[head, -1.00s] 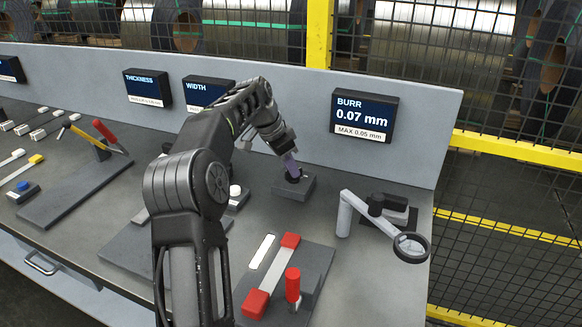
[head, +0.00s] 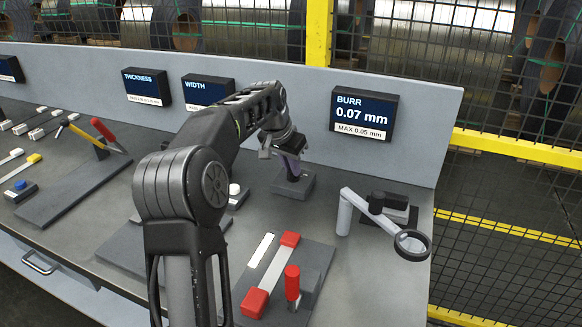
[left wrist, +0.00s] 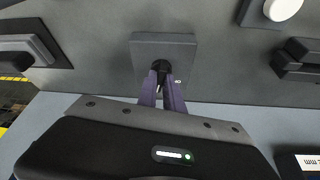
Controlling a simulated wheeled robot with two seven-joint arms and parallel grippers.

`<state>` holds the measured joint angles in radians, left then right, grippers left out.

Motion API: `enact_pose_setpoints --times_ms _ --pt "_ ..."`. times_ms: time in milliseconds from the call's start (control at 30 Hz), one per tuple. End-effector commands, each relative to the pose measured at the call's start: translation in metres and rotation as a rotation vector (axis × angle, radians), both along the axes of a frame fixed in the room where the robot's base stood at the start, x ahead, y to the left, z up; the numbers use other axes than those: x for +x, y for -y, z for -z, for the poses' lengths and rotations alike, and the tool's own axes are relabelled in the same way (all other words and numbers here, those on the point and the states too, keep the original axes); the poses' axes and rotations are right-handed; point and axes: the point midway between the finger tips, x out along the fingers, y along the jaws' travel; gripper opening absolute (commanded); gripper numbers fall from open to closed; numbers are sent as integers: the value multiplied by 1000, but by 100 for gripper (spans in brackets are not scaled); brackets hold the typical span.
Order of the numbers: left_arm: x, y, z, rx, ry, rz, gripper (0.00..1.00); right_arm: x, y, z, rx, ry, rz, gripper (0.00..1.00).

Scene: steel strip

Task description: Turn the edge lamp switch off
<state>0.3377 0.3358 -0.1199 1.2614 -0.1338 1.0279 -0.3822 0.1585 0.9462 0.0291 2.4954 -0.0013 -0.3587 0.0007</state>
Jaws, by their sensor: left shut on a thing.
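The edge lamp switch appears to be the small grey box (head: 293,188) with a short black lever, on the bench below the BURR display. My left gripper (head: 291,165) reaches down to it from above, its purple fingers shut on the lever. In the left wrist view, the fingers (left wrist: 162,92) close around the black lever (left wrist: 160,66) on the grey box (left wrist: 150,47). A small pale mark shows beside the lever. The fingers hide part of the lever, so its exact setting is unclear. My right gripper is not in view.
The BURR display (head: 363,113) reads 0.07 mm on the back panel. A magnifier on an arm (head: 411,244) stands to the right. A red-handled fixture (head: 292,284) is in front, and a box with a white button (head: 234,190) is left of the switch.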

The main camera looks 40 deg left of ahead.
Motion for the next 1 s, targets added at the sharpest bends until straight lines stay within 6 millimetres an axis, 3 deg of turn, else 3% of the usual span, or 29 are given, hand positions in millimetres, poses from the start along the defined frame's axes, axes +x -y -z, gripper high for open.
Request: enact_pose_setpoints --times_ms 700,1000 --pt "3 6 -2 3 0 -667 0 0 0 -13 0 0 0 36" --pt "4 6 -1 1 1 -862 0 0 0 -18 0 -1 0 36"
